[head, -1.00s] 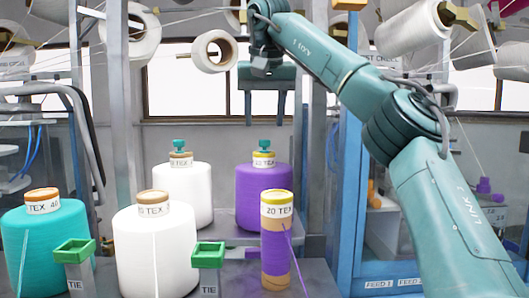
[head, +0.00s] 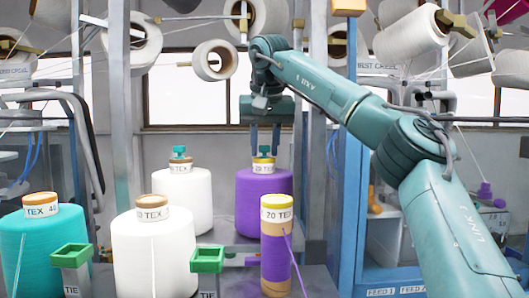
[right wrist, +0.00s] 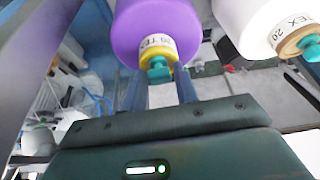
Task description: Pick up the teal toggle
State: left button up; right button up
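A teal toggle (head: 264,150) stands on the yellow-topped purple cone (head: 263,190) at the back. A second teal toggle (head: 179,151) stands on the white cone (head: 183,200) to its left. My right gripper (head: 265,146) is open, fingers down, just above the purple cone, its two fingers either side of that cone's toggle in the head view. In the right wrist view the toggle (right wrist: 158,68) shows between the open fingers (right wrist: 158,88), and no contact is visible. The second toggle (right wrist: 311,48) is at the right edge there. My left gripper is not in view.
A teal cone (head: 42,250), a white cone (head: 153,255) and a purple-wound tube (head: 276,250) stand in front. Green-topped tie posts (head: 72,256) (head: 207,262) stand between them. A blue upright (head: 350,190) is right of the purple cone.

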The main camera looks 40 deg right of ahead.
jog(key=c, duration=0.4)
jog(key=shift+r, duration=0.15)
